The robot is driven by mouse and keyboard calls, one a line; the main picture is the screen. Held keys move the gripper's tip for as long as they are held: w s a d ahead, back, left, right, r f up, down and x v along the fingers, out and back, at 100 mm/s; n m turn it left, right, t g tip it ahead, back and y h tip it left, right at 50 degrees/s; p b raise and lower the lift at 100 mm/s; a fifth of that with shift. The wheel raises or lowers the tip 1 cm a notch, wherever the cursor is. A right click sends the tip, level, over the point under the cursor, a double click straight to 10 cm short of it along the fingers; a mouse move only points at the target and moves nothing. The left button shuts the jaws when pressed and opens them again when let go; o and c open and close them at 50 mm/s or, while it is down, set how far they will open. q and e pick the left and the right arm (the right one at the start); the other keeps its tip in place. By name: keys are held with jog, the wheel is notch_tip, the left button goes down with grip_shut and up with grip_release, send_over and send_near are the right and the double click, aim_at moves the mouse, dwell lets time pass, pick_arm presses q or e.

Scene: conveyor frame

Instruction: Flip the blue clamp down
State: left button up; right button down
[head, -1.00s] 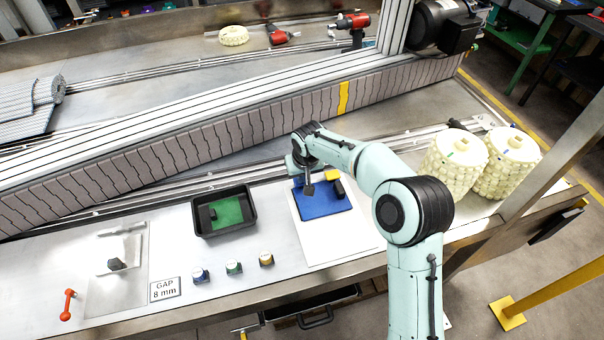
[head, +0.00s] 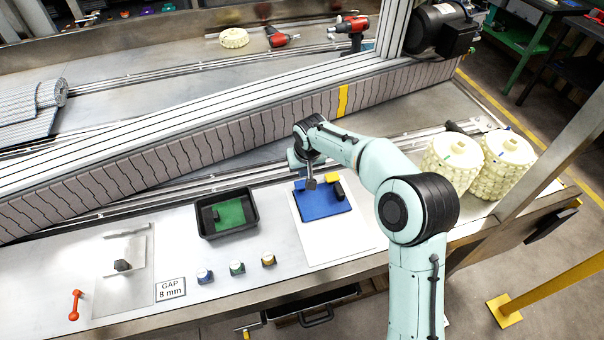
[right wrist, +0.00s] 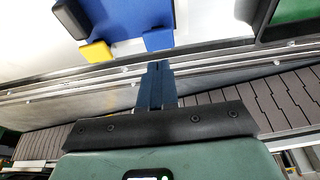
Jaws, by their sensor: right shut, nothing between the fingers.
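A flat blue piece (head: 325,205) lies on the white sheet on the bench in the head view. A yellow block and a black block sit at its upper right edge. In the right wrist view the blue piece (right wrist: 127,18) has a blue tab (right wrist: 158,39) at its near edge; I cannot tell which part is the clamp. My right gripper (head: 311,184) is over the far edge of the blue piece, shut and empty. My left gripper is out of view.
The yellow block (right wrist: 97,52) and black block (right wrist: 72,16) are close to the fingers. A black tray (head: 254,222) with a green insert stands left. Small coloured-top blocks (head: 237,268) stand in front. Rails and the conveyor side (head: 250,130) lie behind. The white sheet (head: 340,240) is clear in front.

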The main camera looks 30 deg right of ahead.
jog(key=v, duration=0.9)
